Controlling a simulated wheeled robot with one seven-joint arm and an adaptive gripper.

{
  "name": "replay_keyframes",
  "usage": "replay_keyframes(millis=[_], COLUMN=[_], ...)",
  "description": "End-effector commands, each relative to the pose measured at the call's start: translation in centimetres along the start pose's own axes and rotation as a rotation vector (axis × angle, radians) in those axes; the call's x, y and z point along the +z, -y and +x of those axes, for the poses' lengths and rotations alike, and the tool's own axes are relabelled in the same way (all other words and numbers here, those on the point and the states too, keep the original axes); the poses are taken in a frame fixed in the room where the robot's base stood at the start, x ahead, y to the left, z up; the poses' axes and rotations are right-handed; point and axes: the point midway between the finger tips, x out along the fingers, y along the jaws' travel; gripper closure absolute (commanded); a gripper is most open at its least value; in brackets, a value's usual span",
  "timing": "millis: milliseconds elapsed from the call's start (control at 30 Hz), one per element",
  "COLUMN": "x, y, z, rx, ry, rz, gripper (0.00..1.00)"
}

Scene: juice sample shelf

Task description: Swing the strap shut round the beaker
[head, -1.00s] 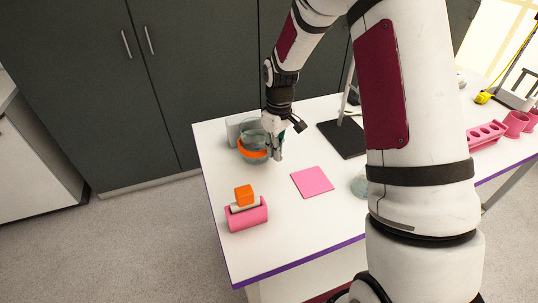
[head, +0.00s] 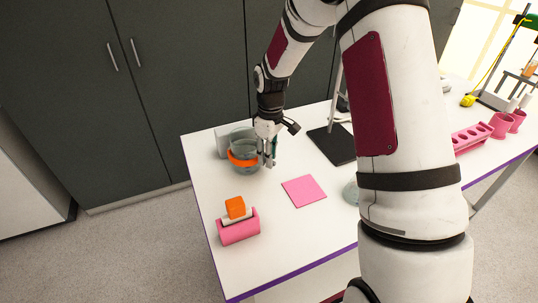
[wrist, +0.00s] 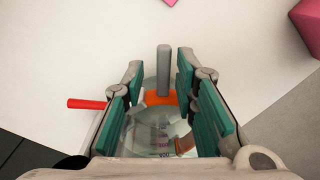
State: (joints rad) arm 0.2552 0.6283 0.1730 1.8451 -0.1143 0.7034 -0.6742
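The clear glass beaker (head: 242,147) stands upright near the table's back left corner. An orange strap (head: 243,161) shows across its front side; whether it is closed all round cannot be seen. My gripper (head: 268,158) points down just right of the beaker in the head view. In the wrist view my gripper (wrist: 168,115) has its teal pads apart. The beaker's marked glass (wrist: 160,138) and part of the orange strap (wrist: 160,98) show between and beyond them. A grey post (wrist: 164,70) and a red rod (wrist: 86,104) are close by. No hold on the strap is visible.
A grey block (head: 221,142) stands behind the beaker. A pink holder (head: 239,231) with an orange-topped piece (head: 235,207) is at the front left. A flat pink square (head: 303,191) and a black stand base (head: 334,146) lie to the right. Table between is clear.

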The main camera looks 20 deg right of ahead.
Motion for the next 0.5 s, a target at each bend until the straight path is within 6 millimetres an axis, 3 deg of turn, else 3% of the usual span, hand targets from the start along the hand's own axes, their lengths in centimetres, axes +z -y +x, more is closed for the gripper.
replay_keyframes(millis=[300,500], x=[0.0,-0.1], y=[0.1,0.0], z=[-0.2,-2.7], rx=[-0.001,0.002], ry=[0.0,-0.003], rz=[0.002,0.002], gripper=[0.71,0.71])
